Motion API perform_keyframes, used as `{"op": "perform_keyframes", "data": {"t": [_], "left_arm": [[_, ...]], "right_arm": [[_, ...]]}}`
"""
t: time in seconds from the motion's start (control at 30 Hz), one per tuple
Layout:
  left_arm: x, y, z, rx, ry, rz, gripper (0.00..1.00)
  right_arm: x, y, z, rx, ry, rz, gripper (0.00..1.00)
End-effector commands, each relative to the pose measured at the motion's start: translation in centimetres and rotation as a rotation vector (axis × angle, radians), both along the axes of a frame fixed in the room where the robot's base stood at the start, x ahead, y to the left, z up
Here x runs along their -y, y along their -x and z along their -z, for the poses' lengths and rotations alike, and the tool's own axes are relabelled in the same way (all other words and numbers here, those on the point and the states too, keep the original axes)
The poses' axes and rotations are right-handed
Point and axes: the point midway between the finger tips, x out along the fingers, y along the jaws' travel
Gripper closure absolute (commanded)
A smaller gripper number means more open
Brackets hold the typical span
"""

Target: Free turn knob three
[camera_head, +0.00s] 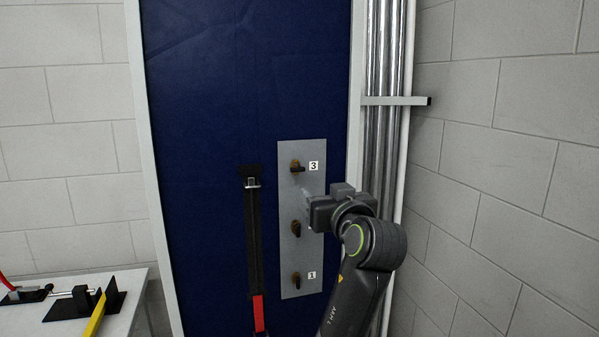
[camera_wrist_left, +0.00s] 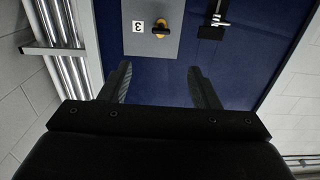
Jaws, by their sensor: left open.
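Knob three (camera_head: 296,168) is a dark handle on a brass-coloured base at the top of a grey plate (camera_head: 288,251), beside a white "3" label (camera_head: 313,166). Its handle lies roughly level, pointing right. In the left wrist view, which is turned over, knob three (camera_wrist_left: 160,28) shows beyond the fingertips, with its label (camera_wrist_left: 138,26) beside it. My left gripper (camera_head: 308,196) is just below and in front of knob three. Its two fingers (camera_wrist_left: 158,68) are apart with nothing between them, and do not touch the knob. My right gripper is not in view.
Below are a middle knob (camera_head: 295,228), its label hidden by my gripper, and a bottom knob (camera_head: 296,279) labelled 1. A black and red strap (camera_head: 254,235) hangs left of the plate. Vertical pipes (camera_head: 383,60) run at right. A white table (camera_head: 125,300) stands lower left.

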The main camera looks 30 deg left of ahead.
Motion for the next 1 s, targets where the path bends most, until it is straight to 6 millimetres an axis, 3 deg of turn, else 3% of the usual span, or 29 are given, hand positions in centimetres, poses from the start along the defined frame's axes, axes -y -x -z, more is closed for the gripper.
{"op": "perform_keyframes", "data": {"t": [0.27, 0.7, 1.0], "left_arm": [[-2.5, -1.6, -0.7, 0.005, 0.0, -0.01, 0.44], [-9.6, -7.8, -0.7, 0.004, 0.001, -0.008, 0.44], [-12.6, -10.5, -0.5, 0.005, 0.003, -0.005, 0.44]], "right_arm": [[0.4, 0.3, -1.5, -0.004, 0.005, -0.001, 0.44], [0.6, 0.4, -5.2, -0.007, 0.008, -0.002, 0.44], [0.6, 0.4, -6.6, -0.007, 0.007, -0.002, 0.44]]}}
